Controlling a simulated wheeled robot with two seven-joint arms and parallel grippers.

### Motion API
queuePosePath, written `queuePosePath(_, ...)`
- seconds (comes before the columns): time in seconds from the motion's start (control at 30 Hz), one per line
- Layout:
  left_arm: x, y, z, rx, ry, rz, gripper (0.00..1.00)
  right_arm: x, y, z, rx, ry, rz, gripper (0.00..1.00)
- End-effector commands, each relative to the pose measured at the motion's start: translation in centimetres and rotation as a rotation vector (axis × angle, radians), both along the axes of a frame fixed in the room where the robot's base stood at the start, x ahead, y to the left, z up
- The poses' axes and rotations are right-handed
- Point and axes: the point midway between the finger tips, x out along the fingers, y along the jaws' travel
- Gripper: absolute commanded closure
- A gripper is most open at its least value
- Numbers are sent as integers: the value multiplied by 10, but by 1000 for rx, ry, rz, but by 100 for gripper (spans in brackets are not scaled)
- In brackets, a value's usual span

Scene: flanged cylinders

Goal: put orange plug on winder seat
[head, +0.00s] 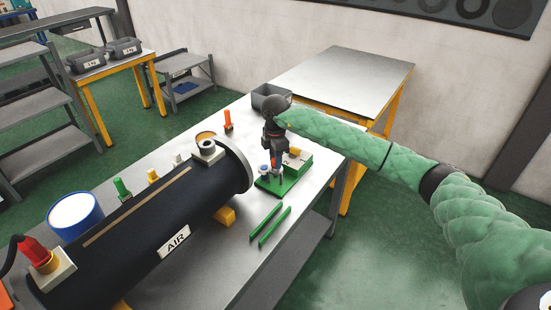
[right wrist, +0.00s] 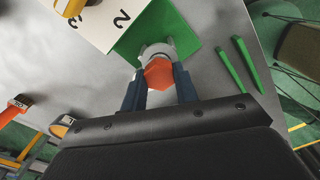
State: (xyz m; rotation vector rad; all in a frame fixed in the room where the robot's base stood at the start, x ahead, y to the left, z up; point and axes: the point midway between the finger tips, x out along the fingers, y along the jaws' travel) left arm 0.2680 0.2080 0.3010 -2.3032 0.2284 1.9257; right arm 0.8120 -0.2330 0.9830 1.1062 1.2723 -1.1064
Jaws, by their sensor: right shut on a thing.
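The orange plug (right wrist: 158,74) shows in the right wrist view as an orange hexagonal head between the two dark blue fingers of my right gripper (right wrist: 160,82). The gripper is shut on it. Just beyond the plug is a pale grey round part (right wrist: 153,50), likely the seat, on a green plate (right wrist: 192,37). I cannot tell whether plug and seat touch. In the head view my right gripper (head: 274,172) points down over the green base (head: 283,186), and its fingers hide most of the plug. My left gripper is not in view.
Two green bars (head: 268,225) lie on the table nearby. A large black AIR cylinder (head: 130,235) lies left of the base.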

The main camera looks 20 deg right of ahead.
Motion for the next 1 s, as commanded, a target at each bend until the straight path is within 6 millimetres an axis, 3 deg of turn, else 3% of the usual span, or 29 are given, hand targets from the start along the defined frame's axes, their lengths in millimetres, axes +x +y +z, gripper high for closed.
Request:
queuePosePath(0.67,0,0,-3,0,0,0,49,0,0,-5,0,0,0,95)
queuePosePath(0.7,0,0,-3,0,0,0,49,0,0,-5,0,0,0,67)
queuePosePath(0.8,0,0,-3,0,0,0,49,0,0,-5,0,0,0,47)
queuePosePath(1.0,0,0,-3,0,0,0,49,0,0,-5,0,0,0,45)
